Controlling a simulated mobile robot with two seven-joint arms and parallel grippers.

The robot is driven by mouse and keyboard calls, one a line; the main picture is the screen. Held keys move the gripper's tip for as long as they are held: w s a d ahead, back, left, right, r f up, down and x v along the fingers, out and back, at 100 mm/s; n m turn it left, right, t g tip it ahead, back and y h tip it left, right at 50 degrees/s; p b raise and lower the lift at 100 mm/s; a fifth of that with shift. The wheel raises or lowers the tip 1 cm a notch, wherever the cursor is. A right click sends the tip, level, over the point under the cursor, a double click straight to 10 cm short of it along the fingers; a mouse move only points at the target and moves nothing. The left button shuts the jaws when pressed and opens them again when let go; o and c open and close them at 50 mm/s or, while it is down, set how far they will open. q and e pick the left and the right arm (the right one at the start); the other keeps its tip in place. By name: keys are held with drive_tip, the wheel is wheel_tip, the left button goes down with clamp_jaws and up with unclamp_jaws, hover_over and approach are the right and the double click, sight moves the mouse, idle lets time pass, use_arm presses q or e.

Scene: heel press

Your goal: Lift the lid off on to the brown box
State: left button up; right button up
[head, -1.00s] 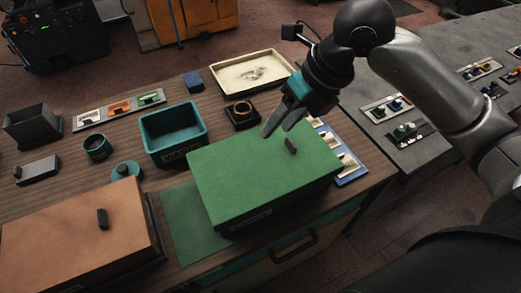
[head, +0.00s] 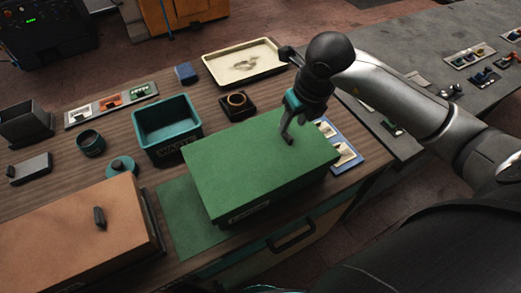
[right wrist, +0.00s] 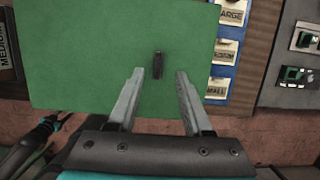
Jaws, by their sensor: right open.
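The green lid (head: 245,160) lies flat on a box in the middle of the bench. Its small dark handle shows in the right wrist view (right wrist: 158,65), standing between the lines of my two fingers and touching neither. My right gripper (head: 287,138) is open, pointing down just over the handle, which it largely covers in the head view; the exact height gap cannot be told. The brown box (head: 65,225) stands at the front left, with a dark handle (head: 99,217) on its top.
A green mat (head: 180,205) lies between the two boxes. A teal bin (head: 167,120), a cream tray (head: 225,75) and a dark block with a ring (head: 237,103) stand behind. A blue strip with labelled slots (head: 347,155) lies right of the green box.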

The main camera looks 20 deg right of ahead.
sight(287, 134)
drive_tip(key=x, duration=0.5)
drive_tip(key=shift+s+a, duration=0.15)
drive_tip(key=shift+s, duration=0.05)
drive_tip(key=shift+c, duration=0.2)
clamp_jaws()
